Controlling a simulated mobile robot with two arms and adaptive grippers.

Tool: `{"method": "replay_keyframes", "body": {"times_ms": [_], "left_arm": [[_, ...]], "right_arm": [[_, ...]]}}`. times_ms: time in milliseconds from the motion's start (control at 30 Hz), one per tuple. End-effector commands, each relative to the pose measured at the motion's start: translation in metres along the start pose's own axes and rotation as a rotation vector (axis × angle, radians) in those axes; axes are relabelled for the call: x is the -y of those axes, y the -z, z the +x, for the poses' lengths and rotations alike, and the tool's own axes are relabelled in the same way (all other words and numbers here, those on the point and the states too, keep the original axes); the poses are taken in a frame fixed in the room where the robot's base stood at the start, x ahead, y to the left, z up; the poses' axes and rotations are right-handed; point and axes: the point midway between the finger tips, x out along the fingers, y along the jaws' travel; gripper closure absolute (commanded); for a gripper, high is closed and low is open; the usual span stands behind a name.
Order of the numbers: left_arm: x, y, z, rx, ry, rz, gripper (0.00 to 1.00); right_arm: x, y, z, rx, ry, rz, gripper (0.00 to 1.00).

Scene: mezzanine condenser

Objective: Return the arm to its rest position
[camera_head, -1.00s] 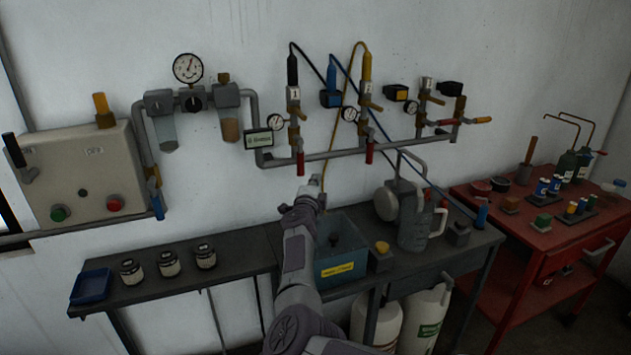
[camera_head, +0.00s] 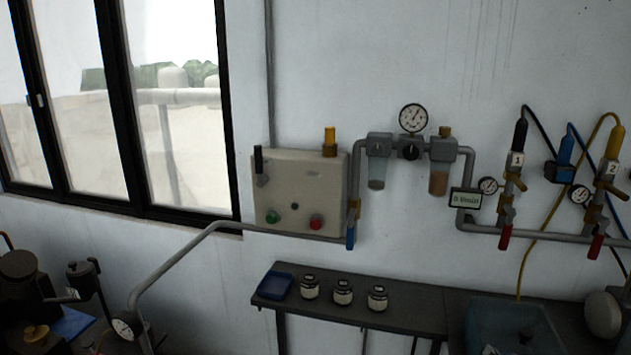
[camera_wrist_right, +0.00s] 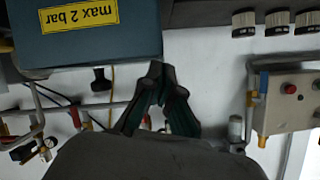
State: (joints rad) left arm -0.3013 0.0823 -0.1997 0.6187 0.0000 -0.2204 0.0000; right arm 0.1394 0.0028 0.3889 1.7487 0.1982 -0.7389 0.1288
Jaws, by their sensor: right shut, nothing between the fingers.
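My right gripper (camera_wrist_right: 160,85) shows in the right wrist view, its dark fingers closed together with nothing between them. It appears apart from the blue-grey bin with the yellow "max 2 bar" label (camera_wrist_right: 80,17), which fills the upper left of that upside-down view. In the head view only a small pale part at the bottom edge (camera_head: 489,350) may be my right gripper, in front of the bin (camera_head: 520,318). The rest of my right arm is out of the head view. My left arm and gripper are not in view.
A dark shelf (camera_head: 425,318) holds a blue tray (camera_head: 275,286) and several jars (camera_head: 343,292). Above are a control box (camera_head: 295,185), pipes, gauges and valves (camera_head: 505,238) on the wall. A window (camera_head: 175,110) and dark equipment (camera_head: 22,285) are at left.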

Motion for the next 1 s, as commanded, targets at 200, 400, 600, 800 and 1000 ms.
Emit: {"method": "replay_keyframes", "body": {"times_ms": [200,400,600,800,1000], "left_arm": [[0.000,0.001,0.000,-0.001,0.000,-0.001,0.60],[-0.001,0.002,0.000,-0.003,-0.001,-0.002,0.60],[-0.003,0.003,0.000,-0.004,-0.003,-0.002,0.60],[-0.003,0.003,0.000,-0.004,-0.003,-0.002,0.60],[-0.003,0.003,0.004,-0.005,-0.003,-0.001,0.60]], "right_arm": [[0.017,-0.123,-0.103,0.371,0.011,-0.346,1.00],[0.021,-0.182,-0.180,0.586,0.030,-0.506,1.00],[0.022,-0.212,-0.238,0.726,0.050,-0.597,1.00],[0.022,-0.232,-0.289,0.842,0.070,-0.662,1.00],[0.013,-0.263,-0.287,0.898,0.073,-0.685,1.00]]}}
